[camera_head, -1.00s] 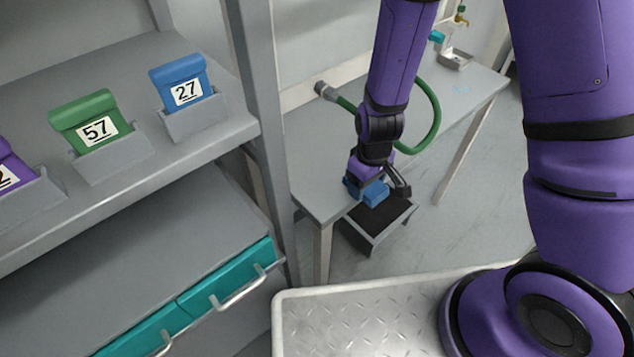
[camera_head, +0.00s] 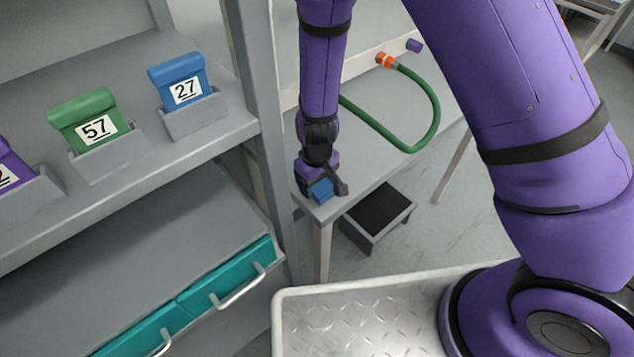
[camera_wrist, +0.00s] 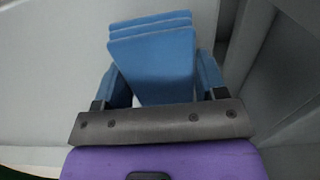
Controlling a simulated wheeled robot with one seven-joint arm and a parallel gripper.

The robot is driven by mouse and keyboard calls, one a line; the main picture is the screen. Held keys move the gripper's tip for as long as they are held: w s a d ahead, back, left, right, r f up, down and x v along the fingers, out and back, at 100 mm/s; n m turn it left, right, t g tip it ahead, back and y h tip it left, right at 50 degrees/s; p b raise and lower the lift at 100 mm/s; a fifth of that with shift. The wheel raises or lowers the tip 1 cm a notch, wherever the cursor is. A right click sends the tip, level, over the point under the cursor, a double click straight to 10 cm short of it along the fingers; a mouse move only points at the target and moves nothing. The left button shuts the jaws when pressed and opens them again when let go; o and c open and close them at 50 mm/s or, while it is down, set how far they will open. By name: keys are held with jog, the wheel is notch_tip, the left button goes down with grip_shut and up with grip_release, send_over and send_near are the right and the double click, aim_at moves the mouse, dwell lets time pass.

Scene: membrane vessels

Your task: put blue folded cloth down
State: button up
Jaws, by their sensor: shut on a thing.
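The blue folded cloth (camera_head: 321,190) is held in my gripper (camera_head: 325,187), over the near left corner of the grey table (camera_head: 375,160). In the wrist view the cloth (camera_wrist: 155,60) shows as a stack of folded layers between the two fingers of my gripper (camera_wrist: 163,82). The fingers are closed on its sides. A grey surface lies behind the cloth in the wrist view. I cannot tell whether the cloth touches the table.
A shelf post (camera_head: 262,130) stands close left of my gripper. A green hose (camera_head: 395,140) lies on the table to the right. A step stool (camera_head: 379,208) stands below the table's front edge. Shelves with numbered blue (camera_head: 181,82) and green (camera_head: 88,119) pouches are at left.

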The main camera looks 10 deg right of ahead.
jog(key=shift+f, duration=0.3)
jog(key=shift+f, duration=0.2)
jog(key=o, duration=0.8)
jog(key=shift+s+d, duration=0.1)
jog(key=shift+s, duration=0.05)
jog(key=shift+o, duration=0.9)
jog(key=shift+r, duration=0.25)
jog(key=d+r+m+y, duration=0.1)
jog(key=d+r, duration=0.2)
jog(key=r, duration=0.9)
jog(key=d+r+m, duration=0.1)
jog(key=d+r, duration=0.2)
jog(key=r, duration=0.9)
jog(key=s+d+r+m+t+y, duration=0.15)
jog(key=s+d+r, duration=0.25)
jog(key=d+r, duration=0.5)
jog(key=s+d+r+m+t+h, duration=0.1)
jog(key=s+d+r+t, duration=0.1)
jog(key=s+d+r, duration=0.2)
jog(key=s+d+r+m+t+h, duration=0.1)
jog(key=s+d+r, duration=0.4)
jog(key=s, duration=0.5)
jog(key=shift+s+d+r+m+t, duration=0.2)
jog(key=shift+r+m+t, duration=0.15)
jog(key=shift+r+m, duration=0.25)
